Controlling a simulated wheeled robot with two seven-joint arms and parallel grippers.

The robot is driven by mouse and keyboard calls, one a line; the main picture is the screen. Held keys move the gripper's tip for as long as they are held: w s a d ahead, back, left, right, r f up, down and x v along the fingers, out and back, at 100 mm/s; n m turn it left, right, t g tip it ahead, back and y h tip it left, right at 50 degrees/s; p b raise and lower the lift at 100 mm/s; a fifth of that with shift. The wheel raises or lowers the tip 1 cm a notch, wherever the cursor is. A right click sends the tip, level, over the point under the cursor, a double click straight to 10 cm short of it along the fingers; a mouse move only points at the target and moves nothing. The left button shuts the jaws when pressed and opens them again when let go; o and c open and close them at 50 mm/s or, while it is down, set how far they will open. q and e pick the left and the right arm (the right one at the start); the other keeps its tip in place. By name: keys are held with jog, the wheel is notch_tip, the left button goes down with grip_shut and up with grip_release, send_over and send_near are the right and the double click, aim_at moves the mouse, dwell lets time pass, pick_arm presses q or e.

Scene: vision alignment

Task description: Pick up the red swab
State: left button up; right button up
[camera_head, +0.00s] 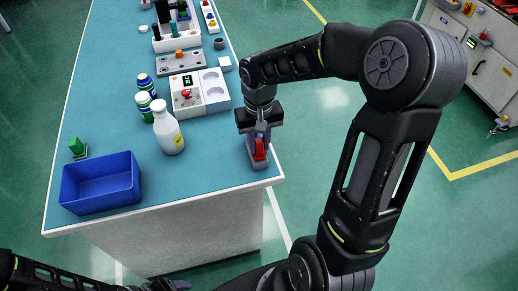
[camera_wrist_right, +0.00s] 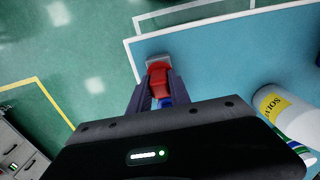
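The red swab (camera_head: 259,150) stands at the near right corner of the blue-topped table, on a small grey base (camera_head: 260,164). In the right wrist view its red body (camera_wrist_right: 158,78) shows between my right gripper's fingers, with a blue part (camera_wrist_right: 167,102) closer to the camera. My right gripper (camera_head: 257,142) reaches down over the swab, one finger on each side. The red body fills most of the gap, but I cannot tell whether the fingers press on it. My left gripper (camera_head: 168,286) is partly seen at the bottom edge, away from the table top; its opening is unclear.
A white bottle (camera_head: 167,130) and two green-and-white bottles (camera_head: 145,88) stand left of my right gripper. A blue bin (camera_head: 100,186) sits at the near left beside a green object (camera_head: 77,147). Devices and racks (camera_head: 199,92) stand farther back.

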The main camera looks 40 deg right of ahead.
grip_shut()
notch_tip(320, 180, up, 10)
jog(key=shift+r+b, duration=0.1)
jog(key=shift+b, duration=0.3)
dwell(0.3)
dwell(0.4)
grip_release()
grip_shut()
